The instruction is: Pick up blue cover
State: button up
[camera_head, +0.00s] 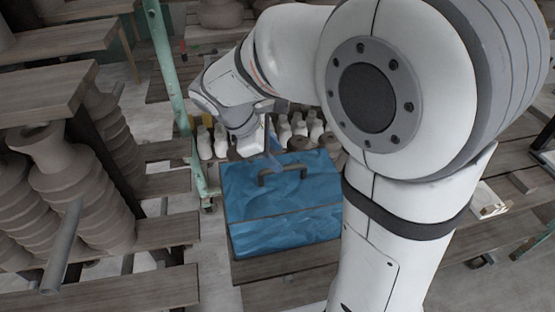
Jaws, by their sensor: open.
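The blue cover (283,210) is a creased, box-shaped blue thing with a dark handle (282,175) on its upper side. It lies on a wooden plank surface (290,262) in the middle of the view. My gripper (272,160) is open, just above and behind the cover's back edge, near the left end of the handle. One finger shows as a bluish-grey strip. The other finger is mostly hidden, and I cannot tell whether the gripper touches the cover. My arm hides the right side of the cover.
Several small white and brown clay pieces (300,127) stand behind the cover. A green metal post (172,90) rises to the left of the cover. Shelves of stacked grey clay pots (75,195) fill the left side. A small white item (489,198) lies on planks at right.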

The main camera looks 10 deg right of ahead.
aim_at(282, 197)
jog(key=shift+w+a+r+n, duration=0.15)
jog(key=shift+w+a+n, duration=0.1)
jog(key=shift+w+n, duration=0.2)
jog(key=shift+w+d+f+h, duration=0.1)
jog(key=shift+d+f+h, duration=0.05)
jog(key=shift+f+h, duration=0.15)
jog(key=x, duration=0.4)
jog(key=a+p+x, duration=0.1)
jog(key=x, duration=0.2)
jog(key=shift+s+f, duration=0.2)
jog(key=shift+f, duration=0.2)
jog(key=shift+a, duration=0.1)
grip_shut()
